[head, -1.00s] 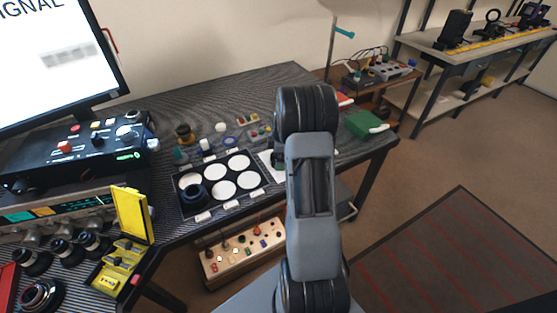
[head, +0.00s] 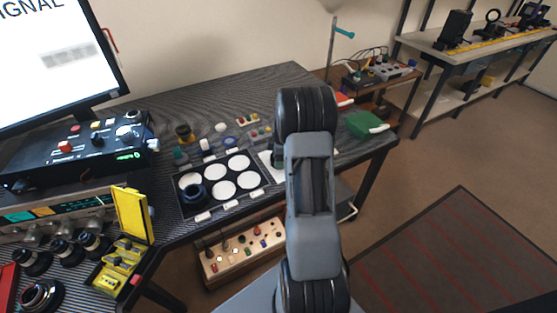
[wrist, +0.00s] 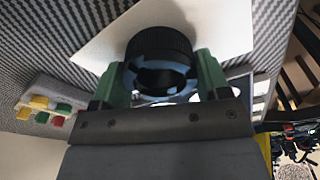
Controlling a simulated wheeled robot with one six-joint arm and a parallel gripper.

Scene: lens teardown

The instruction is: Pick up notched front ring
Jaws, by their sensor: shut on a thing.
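In the wrist view a dark ring (wrist: 160,45), likely the notched front ring, sits between the green fingers of my gripper (wrist: 158,85). The fingers are closed against its two sides. A white sheet (wrist: 95,50) lies behind the ring on the ribbed bench mat. I cannot tell whether the ring touches the sheet or is a little above it. In the head view my own arm hides the ring and most of the gripper; part of the white sheet (head: 266,158) shows beside the arm.
A black tray (head: 212,205) with white round places stands left of my arm, a dark lens part (head: 194,195) in one of them. A yellow open case (head: 130,215) and a black control box (head: 75,150) are farther left.

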